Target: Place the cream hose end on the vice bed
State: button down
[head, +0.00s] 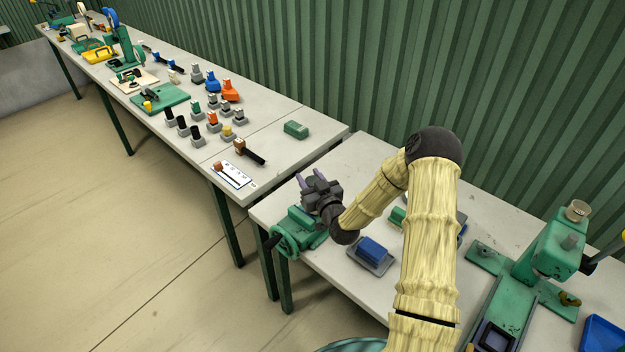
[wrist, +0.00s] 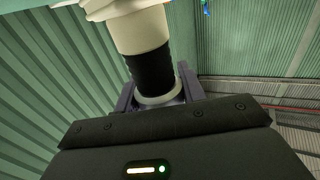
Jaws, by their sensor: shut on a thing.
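The cream hose end (wrist: 138,32), a cream piece with a ribbed black sleeve and a pale collar, stands between my gripper's fingers (wrist: 158,92) in the wrist view. My gripper is shut on it near the collar. In the head view my gripper (head: 314,180) is over the green vice (head: 300,234) at the left end of the near bench, fingers pointing up and away. The hose end cannot be made out there. The vice bed is mostly hidden by my gripper, so I cannot tell whether the hose end touches it.
A blue block on a grey plate (head: 371,254) lies right of the vice. A green press (head: 545,250) and a blue tray (head: 602,335) are further right. The far bench (head: 282,138) holds several fittings and a green block (head: 296,130). A corrugated wall stands behind.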

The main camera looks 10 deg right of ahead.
jog(key=shift+f, duration=0.55)
jog(key=shift+f, duration=0.15)
jog(key=c, duration=0.8)
grip_release()
jog(key=shift+c, duration=0.2)
jog(key=b+v, duration=0.4)
jog(key=v, duration=0.8)
